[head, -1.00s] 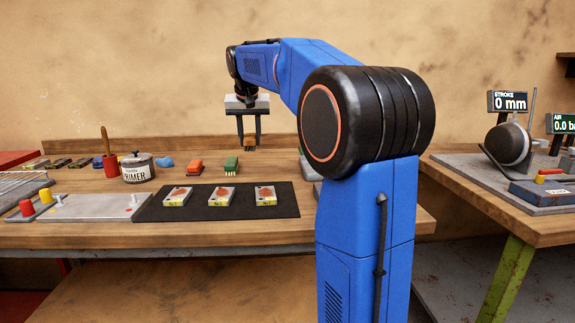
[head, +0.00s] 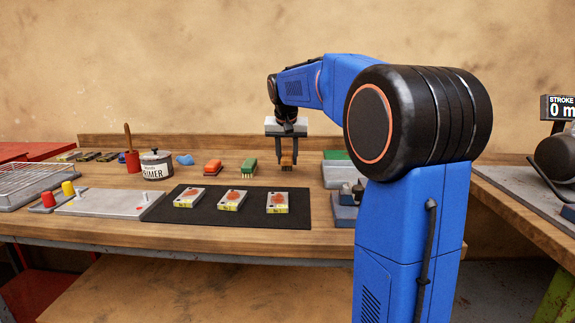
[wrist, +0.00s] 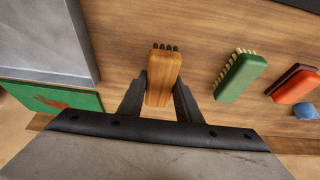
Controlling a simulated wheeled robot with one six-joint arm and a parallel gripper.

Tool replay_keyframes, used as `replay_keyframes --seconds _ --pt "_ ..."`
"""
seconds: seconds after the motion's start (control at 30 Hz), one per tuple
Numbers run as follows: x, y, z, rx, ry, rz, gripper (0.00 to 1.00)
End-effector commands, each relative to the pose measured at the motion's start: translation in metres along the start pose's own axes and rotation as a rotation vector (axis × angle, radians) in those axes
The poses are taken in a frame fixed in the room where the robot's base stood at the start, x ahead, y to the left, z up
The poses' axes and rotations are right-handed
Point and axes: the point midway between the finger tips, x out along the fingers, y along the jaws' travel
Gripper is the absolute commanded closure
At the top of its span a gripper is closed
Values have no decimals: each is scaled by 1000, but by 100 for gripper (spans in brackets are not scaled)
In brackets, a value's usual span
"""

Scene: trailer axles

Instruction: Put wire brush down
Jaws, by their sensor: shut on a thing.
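The wire brush (wrist: 163,80) has an orange-brown wooden back and dark bristles at its far end in the wrist view. My gripper (head: 288,162) is shut on it, with one black finger on each side. In the head view the wire brush (head: 287,160) hangs upright between the fingertips, low over the wooden bench (head: 330,205). I cannot tell whether it touches the bench top.
A green brush (head: 249,168) and an orange brush (head: 212,167) stand left of my gripper, with a blue lump (head: 184,160) beyond. A grey tray (head: 337,174) and green panel stand right. A primer can (head: 155,166) is farther left.

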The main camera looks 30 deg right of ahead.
Motion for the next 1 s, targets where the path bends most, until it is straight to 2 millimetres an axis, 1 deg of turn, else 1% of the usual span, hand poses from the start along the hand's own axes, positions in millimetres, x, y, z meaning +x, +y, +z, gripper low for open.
replay_keyframes --seconds 0.03,0.1,0.17,0.67,0.7,0.77,1.0 --pt "8 0 4 -1 -3 1 87" --pt "16 0 7 -1 -2 1 87" --pt "21 0 9 0 -2 1 87" --pt "28 0 12 0 -1 0 87" --pt "28 0 12 0 -1 1 64" --pt "29 0 12 0 -2 1 50" --pt "30 2 13 0 -6 4 50"
